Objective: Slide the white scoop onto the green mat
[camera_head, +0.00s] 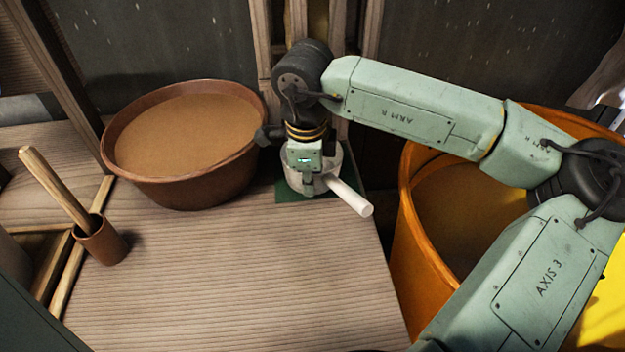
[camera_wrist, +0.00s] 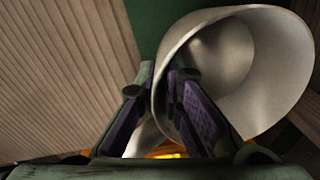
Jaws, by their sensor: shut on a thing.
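The white scoop (camera_head: 347,194) has a round cup and a straight handle pointing to the lower right in the head view. Its cup (camera_wrist: 255,70) fills the right of the wrist view, with the open mouth showing. The green mat (camera_head: 287,192) lies under the scoop at the back right of the wooden surface, and part of it shows in the wrist view (camera_wrist: 155,22). My gripper (camera_wrist: 172,95) is shut on the scoop's cup wall, one finger inside and one outside. In the head view my wrist hides much of the cup. I cannot tell whether the scoop touches the mat.
A brown bowl (camera_head: 135,178) filled with tan material stands left of the scoop. An orange bucket (camera_head: 408,235) stands at the right. A small brown cup (camera_head: 101,243) with a wooden stick is at the left. The front middle of the wooden surface (camera_head: 240,270) is clear.

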